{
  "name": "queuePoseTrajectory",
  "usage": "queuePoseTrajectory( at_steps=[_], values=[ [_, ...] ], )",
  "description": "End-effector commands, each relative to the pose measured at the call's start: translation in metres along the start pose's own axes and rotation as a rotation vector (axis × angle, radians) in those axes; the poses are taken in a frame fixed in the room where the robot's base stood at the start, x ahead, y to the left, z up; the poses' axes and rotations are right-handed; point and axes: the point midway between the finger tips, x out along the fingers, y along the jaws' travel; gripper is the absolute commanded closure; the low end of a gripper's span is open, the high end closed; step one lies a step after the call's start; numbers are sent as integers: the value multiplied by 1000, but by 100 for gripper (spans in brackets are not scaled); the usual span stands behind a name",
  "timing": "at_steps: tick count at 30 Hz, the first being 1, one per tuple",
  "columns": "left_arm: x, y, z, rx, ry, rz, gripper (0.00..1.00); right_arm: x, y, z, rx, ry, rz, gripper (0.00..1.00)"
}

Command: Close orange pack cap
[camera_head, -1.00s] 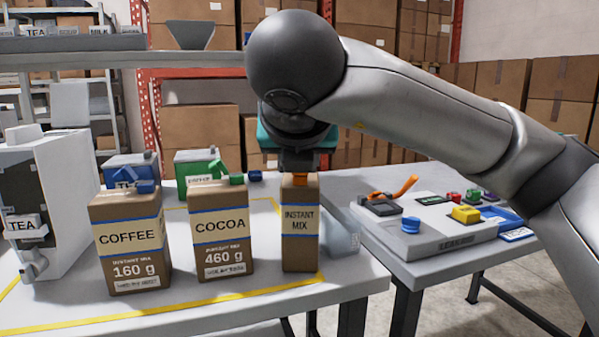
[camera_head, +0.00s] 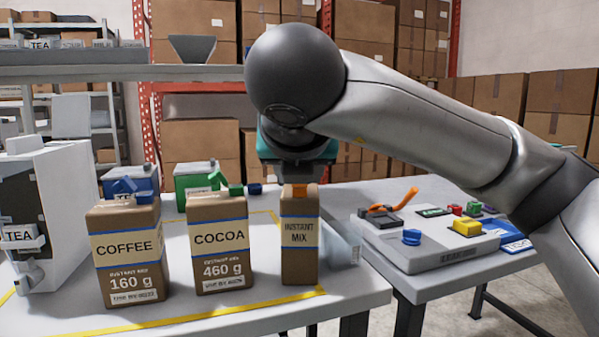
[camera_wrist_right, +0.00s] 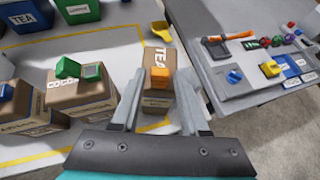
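The orange cap (camera_head: 300,190) sits on top of the brown INSTANT MIX pack (camera_head: 299,250), which stands upright at the right of the packs. In the right wrist view the orange cap (camera_wrist_right: 160,78) lies in the gap between the fingers, above the pack top (camera_wrist_right: 160,103). I cannot tell whether its lid is fully down. My right gripper (camera_wrist_right: 159,82) is open, with one finger on each side of the cap and a visible gap to it. In the head view my arm hides most of this gripper, just above the pack. My left gripper is not in view.
Left of it stand the COCOA pack (camera_head: 220,255) with a green cap and the COFFEE pack (camera_head: 126,265) with a blue cap. A white TEA dispenser (camera_head: 65,210) is at the left. A control panel (camera_head: 430,245) with coloured buttons is on the right table.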

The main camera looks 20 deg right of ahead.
Motion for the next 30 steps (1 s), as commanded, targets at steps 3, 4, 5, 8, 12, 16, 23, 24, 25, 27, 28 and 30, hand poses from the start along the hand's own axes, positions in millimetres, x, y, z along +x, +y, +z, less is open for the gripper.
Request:
queuePoseTrajectory(
  at_steps=[3, 4, 5, 8, 12, 16, 23, 24, 25, 27, 28, 30],
  values=[
    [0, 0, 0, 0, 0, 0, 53, 0, 0, 0, 0, 0, 0, 41],
    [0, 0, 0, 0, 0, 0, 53, 0, 0, 0, 0, 0, 0, 40],
    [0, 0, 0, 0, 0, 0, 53, 0, 0, 0, 0, 0, 0, 40],
    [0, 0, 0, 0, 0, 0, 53, 0, 0, 0, 0, 1, 0, 40],
    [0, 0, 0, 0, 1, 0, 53, -2, 0, 0, 0, 0, 0, 40],
    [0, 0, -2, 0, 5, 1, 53, -14, 1, 2, -1, -2, 3, 40],
    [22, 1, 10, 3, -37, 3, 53, -50, 0, 3, -1, -7, 2, 40],
    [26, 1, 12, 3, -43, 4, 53, -56, 0, 3, -2, -6, 0, 40],
    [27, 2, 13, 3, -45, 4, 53, -60, 0, 3, -2, -6, 2, 40],
    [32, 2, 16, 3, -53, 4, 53, -71, 0, 3, -1, -6, 2, 40],
    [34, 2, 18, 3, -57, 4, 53, -76, 0, 3, -2, -6, 1, 40],
    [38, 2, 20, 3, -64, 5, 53, -86, 0, 3, -2, -5, 1, 40]
  ],
)
